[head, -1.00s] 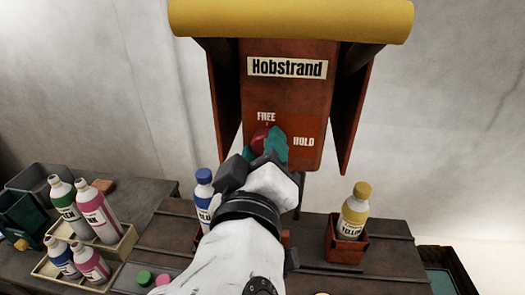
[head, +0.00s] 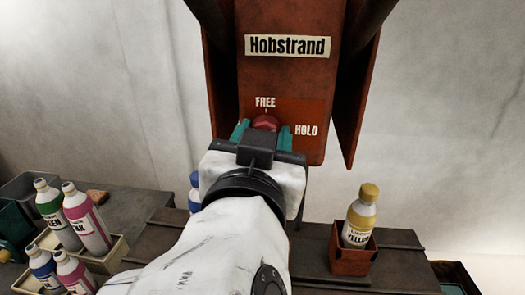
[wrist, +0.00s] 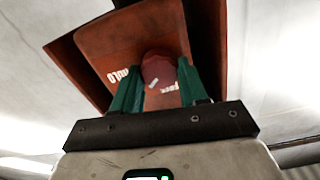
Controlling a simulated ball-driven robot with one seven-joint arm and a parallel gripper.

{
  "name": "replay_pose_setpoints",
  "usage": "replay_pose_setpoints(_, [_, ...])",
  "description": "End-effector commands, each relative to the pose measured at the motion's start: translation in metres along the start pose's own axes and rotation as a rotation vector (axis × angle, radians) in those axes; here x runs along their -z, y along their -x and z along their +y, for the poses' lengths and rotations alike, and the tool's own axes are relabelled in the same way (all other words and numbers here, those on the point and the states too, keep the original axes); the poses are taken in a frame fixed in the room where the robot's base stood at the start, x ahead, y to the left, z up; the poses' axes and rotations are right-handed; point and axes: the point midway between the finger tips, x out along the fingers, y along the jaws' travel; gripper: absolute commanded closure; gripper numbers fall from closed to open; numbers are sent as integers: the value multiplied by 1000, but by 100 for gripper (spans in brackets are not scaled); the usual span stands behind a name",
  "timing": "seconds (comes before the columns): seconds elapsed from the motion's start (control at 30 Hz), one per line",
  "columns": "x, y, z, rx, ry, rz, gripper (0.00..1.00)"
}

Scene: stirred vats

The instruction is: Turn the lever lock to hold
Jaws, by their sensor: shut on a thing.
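The lever lock is a round red knob (head: 266,122) on the front of a rust-red panel marked "Hobstrand". The word FREE is above the knob and HOLD is to its right in the head view. My gripper (head: 262,130) has its green fingers on either side of the knob and is shut on it. The wrist view shows the knob (wrist: 159,70) between the two fingers, with a small white mark on its face. In the head view, the knob's lower part is hidden behind my gripper.
A yellow-capped bottle (head: 359,218) stands in a small red holder (head: 352,251) at right. Several bottles stand in cream crates (head: 97,262) at left. A blue-capped bottle (head: 195,190) is mostly hidden behind my arm. Red side plates (head: 355,100) flank the panel.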

Motion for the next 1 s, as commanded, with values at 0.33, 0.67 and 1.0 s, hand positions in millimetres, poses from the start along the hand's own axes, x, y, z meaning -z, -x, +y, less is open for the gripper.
replay_pose_setpoints(0.33, [-4, 0, 1, 2, -324, -1, 87])
replay_pose_setpoints(0.67, [-4, 0, 1, 1, -556, -1, 87])
replay_pose_setpoints(1.0, [-2, 0, 2, 0, -663, -2, 87])
